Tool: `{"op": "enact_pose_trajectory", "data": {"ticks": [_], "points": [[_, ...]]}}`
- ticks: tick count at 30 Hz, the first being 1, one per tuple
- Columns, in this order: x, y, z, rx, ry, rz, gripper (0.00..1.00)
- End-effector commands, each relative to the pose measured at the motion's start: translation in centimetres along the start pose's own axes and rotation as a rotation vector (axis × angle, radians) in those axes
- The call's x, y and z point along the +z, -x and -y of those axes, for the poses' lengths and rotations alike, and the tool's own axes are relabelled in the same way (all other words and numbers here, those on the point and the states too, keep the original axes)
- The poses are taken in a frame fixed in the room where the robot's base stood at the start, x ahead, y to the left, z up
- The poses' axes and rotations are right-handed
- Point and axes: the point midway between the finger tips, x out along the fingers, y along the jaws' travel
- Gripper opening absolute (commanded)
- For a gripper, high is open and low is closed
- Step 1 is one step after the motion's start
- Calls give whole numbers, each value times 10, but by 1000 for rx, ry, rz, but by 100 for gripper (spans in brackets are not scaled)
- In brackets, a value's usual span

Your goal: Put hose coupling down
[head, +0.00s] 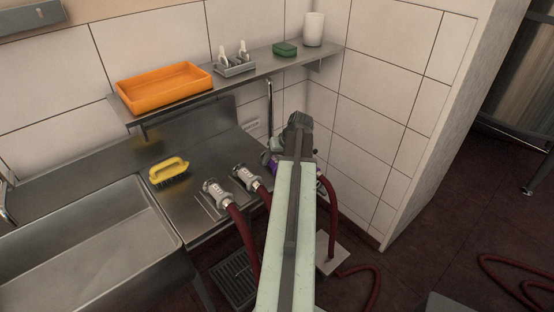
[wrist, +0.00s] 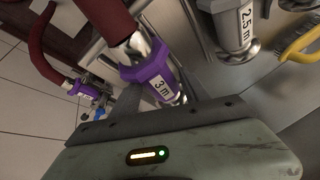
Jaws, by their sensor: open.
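A purple hose coupling (wrist: 150,75) marked "3 m", on a dark red hose, lies between my gripper's fingers in the wrist view. My gripper (wrist: 160,88) is open, with one finger on each side of the coupling; I cannot tell whether either touches it. In the head view, my arm hides most of this area, and only a bit of purple (head: 269,162) shows beside it. Another purple coupling (wrist: 84,89) with a label is at the left of the wrist view. A silver coupling (wrist: 236,32) marked "2.5 m" is at the right.
Two silver couplings (head: 215,191) (head: 245,177) with red hoses lie at the steel counter's (head: 205,150) front edge. A yellow brush (head: 169,172) is to their left, beside the sink (head: 90,235). The shelf (head: 250,80) above holds an orange tray (head: 165,88) and small items.

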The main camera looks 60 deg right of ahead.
Motion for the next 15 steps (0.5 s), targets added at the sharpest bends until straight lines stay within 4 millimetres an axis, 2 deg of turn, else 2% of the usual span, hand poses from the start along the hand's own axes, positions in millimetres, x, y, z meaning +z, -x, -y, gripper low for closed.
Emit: {"op": "enact_pose_trajectory", "data": {"ticks": [5, 8, 15], "points": [[-3, 15, 1, 4, -1, -1, 60], [-4, 34, 2, 3, -2, -1, 60], [-5, 93, 4, 3, -2, -1, 60]]}}
